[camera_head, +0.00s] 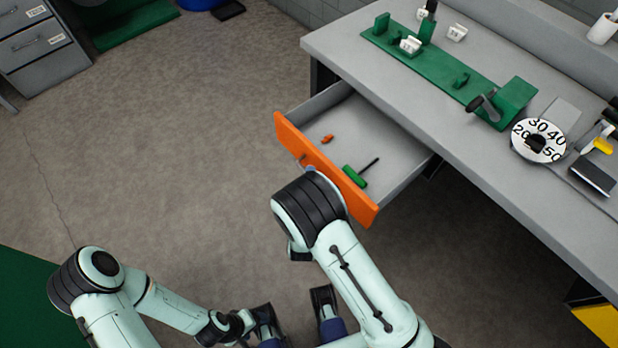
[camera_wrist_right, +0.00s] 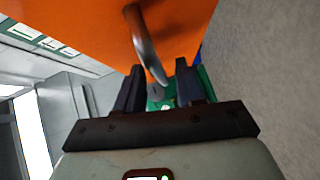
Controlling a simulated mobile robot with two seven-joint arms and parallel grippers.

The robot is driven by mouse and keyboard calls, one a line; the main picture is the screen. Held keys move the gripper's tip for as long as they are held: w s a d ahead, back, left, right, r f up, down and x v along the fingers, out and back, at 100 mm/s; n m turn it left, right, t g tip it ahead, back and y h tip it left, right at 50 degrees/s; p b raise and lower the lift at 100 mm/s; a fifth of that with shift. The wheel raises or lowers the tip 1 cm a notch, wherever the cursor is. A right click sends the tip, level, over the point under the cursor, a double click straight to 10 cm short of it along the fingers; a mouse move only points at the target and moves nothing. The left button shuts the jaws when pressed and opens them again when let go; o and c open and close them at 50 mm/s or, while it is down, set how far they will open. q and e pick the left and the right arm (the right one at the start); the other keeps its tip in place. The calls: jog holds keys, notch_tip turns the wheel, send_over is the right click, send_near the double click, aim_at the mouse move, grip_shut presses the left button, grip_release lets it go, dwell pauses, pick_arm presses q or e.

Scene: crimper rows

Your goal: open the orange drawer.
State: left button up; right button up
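The orange drawer (camera_head: 362,204) stands pulled out from the grey workbench, its inside showing. In the right wrist view its orange front (camera_wrist_right: 85,25) fills the upper part, with a curved metal handle (camera_wrist_right: 145,45). My right gripper (camera_wrist_right: 162,85) is open; the handle's lower end shows near the gap between its fingers, and I cannot tell if they touch. In the head view my right arm hides that gripper and part of the drawer front. My left gripper (camera_head: 294,308) is open and empty, low in the head view, away from the drawer.
The drawer holds a green-handled tool (camera_head: 355,176) and a small orange piece (camera_head: 327,139). On the workbench (camera_head: 345,42) are a green fixture (camera_head: 450,72), white connectors and a numbered dial (camera_head: 538,141). A grey cabinet (camera_head: 42,50) stands far left. Floor left of the drawer is clear.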

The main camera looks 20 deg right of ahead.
jog(key=v, duration=1.3)
jog(key=shift+s+p, duration=0.25)
jog(key=shift+p, duration=0.2)
